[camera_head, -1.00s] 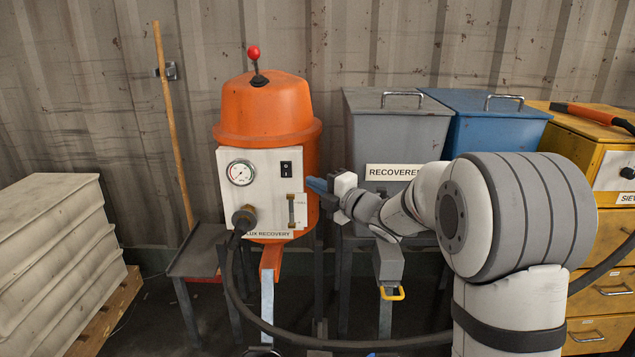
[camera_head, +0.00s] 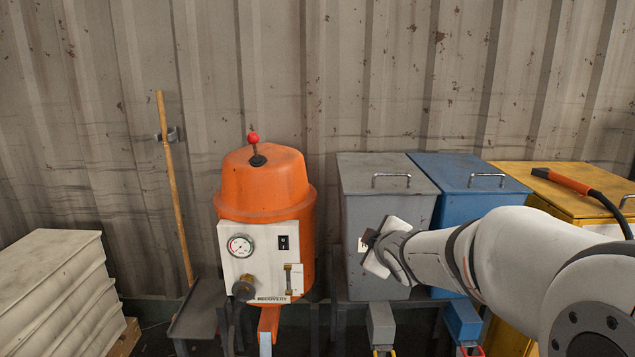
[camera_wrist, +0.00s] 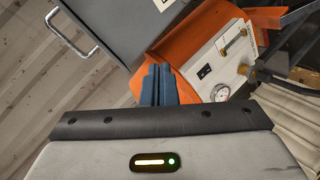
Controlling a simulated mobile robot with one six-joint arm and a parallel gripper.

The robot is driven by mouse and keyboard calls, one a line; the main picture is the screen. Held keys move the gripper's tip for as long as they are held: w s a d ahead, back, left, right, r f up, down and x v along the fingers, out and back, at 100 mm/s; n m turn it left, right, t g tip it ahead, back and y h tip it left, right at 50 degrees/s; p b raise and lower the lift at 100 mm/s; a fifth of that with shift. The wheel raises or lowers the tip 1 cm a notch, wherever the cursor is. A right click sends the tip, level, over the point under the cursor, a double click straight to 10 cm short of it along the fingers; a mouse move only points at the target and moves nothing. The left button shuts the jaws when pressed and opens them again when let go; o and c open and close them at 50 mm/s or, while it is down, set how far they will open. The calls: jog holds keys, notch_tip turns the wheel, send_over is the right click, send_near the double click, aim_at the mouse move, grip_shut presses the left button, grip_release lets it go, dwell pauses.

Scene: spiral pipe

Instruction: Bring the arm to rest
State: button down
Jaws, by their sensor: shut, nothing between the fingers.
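My arm reaches in from the right edge of the head view, bent across the front of the boxes. My gripper is in front of the grey box (camera_head: 390,185), to the right of the orange flux recovery machine (camera_head: 265,190) and apart from it. In the wrist view my gripper's blue fingers (camera_wrist: 158,85) lie together, shut and empty. The orange machine and its white panel (camera_wrist: 225,65) show beyond them. In the head view the fingers cannot be made out, and my arm hides part of the grey box's label.
A blue box (camera_head: 465,175) and a yellow cabinet (camera_head: 560,197) with an orange-handled tool (camera_head: 562,181) stand behind my arm. A wooden pole (camera_head: 174,190) leans at the wall. Open space lies above the boxes.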

jog(key=s+d+r+m+g+p, duration=0.1)
jog(key=s+r+m+g+p, duration=0.1)
jog(key=s, duration=0.7)
jog(key=s+d+r+m+g+h+p, duration=0.1)
jog(key=s+r+m+g+p, duration=0.2)
jog(key=s+m+g+p, duration=0.2)
jog(key=s+r+m+g+p, duration=0.3)
jog(key=s+m+p, duration=0.3)
jog(key=s, duration=0.9)
jog(key=p, duration=0.2)
jog(key=shift+s+d+h+p, duration=0.2)
jog(key=shift+d+h+p, duration=0.1)
jog(key=shift+d+p, duration=0.1)
